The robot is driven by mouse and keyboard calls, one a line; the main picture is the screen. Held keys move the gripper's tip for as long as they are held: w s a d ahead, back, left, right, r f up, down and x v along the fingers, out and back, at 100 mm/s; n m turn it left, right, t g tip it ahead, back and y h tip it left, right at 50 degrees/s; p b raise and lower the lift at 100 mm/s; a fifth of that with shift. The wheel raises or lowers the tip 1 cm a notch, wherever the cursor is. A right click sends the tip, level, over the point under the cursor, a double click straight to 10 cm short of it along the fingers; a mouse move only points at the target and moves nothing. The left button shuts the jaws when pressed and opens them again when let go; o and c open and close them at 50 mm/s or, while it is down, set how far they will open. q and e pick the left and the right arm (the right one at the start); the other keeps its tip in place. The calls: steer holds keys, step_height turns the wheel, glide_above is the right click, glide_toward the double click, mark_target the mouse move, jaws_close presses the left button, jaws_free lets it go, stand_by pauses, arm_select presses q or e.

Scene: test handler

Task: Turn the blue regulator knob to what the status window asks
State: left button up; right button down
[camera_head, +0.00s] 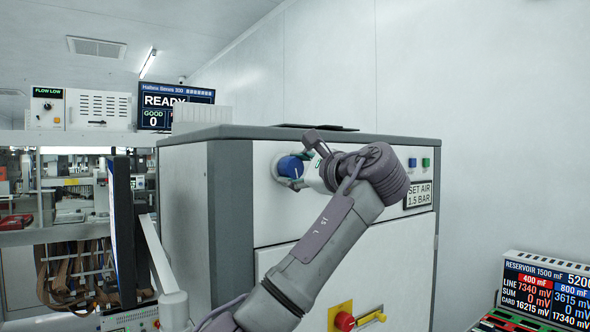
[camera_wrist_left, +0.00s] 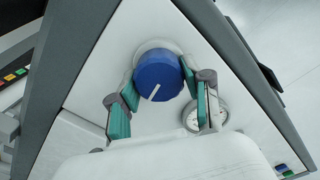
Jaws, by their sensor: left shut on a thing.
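The blue regulator knob (camera_head: 290,167) sits on the upper front panel of the large grey and white cabinet (camera_head: 182,195). In the left wrist view the knob (camera_wrist_left: 158,76) shows a white pointer line aimed down and left. My left gripper (camera_head: 306,166) is shut on the knob, with one green-padded finger on each side of it. A round gauge (camera_wrist_left: 205,115) is beside the right finger, partly covered; its reading is too small to tell. The status window (camera_head: 176,106) shows READY and GOOD 0. A placard (camera_head: 418,195) reads SET AIR 1.5 BAR. My right gripper is out of view.
A FLOW LOW unit (camera_head: 47,107) stands at the back left. Green and blue buttons (camera_head: 412,162) are right of my wrist. A red knob on a yellow base (camera_head: 343,320) is low on the cabinet. A readout panel (camera_head: 548,290) is at lower right.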

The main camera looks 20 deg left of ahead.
arm_select(q)
steer(key=m, duration=0.3)
steer(key=shift+m, duration=0.4)
steer(key=shift+f+m, duration=0.15)
steer(key=shift+m, duration=1.55)
steer(key=o, duration=1.2)
steer(key=shift+c, duration=0.2)
steer(key=v, duration=1.2)
